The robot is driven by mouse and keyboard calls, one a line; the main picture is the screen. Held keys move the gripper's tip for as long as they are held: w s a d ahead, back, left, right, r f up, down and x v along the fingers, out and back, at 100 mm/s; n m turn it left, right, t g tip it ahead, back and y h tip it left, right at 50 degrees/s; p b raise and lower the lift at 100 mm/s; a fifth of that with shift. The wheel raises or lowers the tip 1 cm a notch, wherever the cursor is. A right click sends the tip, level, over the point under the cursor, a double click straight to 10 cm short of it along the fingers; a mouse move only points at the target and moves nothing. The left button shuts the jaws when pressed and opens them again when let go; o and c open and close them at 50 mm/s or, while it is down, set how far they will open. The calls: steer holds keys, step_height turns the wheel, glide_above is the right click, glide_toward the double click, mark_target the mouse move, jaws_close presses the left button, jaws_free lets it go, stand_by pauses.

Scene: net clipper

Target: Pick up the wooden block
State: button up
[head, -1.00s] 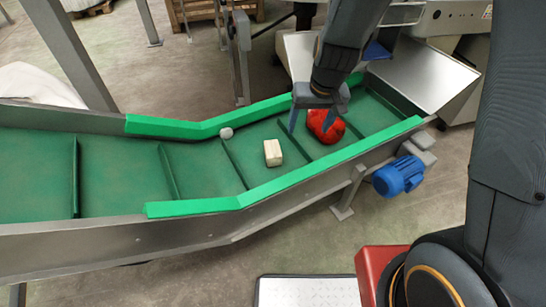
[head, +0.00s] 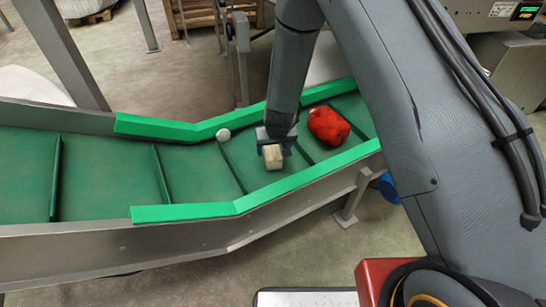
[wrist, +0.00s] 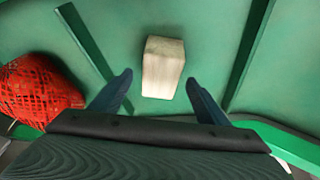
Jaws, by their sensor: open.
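The wooden block (head: 272,157) is a small pale beige block lying on the green conveyor belt, between two raised cross strips. It also shows in the wrist view (wrist: 163,67), just beyond my fingertips and centred between them. My gripper (head: 274,146) is right at the block in the head view, coming down from above and behind it. In the wrist view my gripper (wrist: 159,82) has its two fingers spread apart, with nothing between the tips. Part of the far side of the block is hidden by the gripper in the head view.
A red netted bundle (head: 328,125) lies on the belt (head: 100,166) to the right of the block. A small whitish round object (head: 223,135) sits near the far rail. Green side rails (head: 183,211) and raised cross strips bound the space around the block.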

mark_target(273, 151)
steer(key=shift+x, duration=1.8)
steer(key=shift+f, duration=0.25)
steer(key=c, duration=1.2)
steer(key=shift+r, duration=0.15)
